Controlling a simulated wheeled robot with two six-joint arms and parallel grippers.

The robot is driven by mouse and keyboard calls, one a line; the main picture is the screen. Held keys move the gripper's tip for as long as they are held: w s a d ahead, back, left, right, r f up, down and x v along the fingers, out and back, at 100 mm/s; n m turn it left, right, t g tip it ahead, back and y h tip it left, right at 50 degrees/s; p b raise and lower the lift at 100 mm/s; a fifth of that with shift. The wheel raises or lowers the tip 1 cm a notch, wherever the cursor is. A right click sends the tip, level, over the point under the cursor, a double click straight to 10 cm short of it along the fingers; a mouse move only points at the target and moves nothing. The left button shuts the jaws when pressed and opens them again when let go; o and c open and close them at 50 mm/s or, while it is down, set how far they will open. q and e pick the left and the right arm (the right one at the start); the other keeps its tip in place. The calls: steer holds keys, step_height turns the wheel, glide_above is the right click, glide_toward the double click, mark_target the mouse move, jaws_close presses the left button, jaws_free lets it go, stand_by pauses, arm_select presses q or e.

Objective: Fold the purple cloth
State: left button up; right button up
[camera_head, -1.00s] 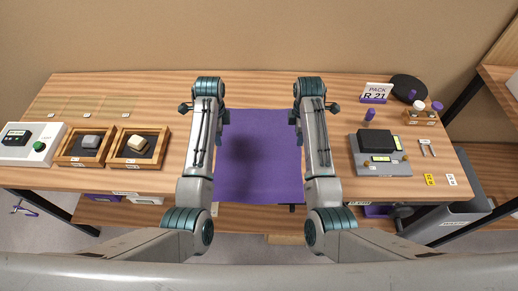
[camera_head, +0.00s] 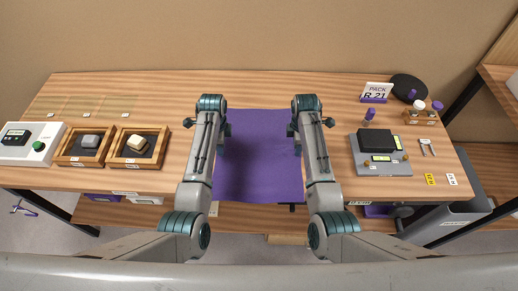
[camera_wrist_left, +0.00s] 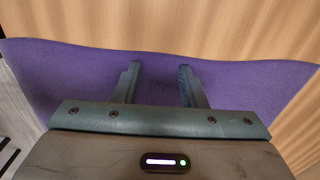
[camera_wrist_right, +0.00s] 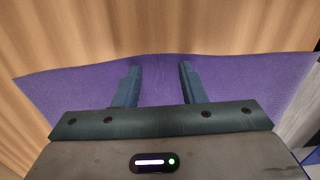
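The fingertips lie near one cloth edge in both wrist views. I cannot tell whether they touch the cloth. My forearms hide parts of its sides.
Two wooden trays with rocks (camera_head: 165,155) and a white device (camera_head: 28,150) stand on the left. A scale with a black block (camera_head: 385,168), a sign (camera_head: 376,91) and a bottle rack (camera_head: 418,118) stand on the right. The bench behind the cloth is clear.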

arm_select(q)
jaws_close()
arm_select(e)
jaws_close()
arm_select(q)
steer(key=shift+r, duration=0.1)
arm_select(e)
steer(key=shift+r, duration=0.1)
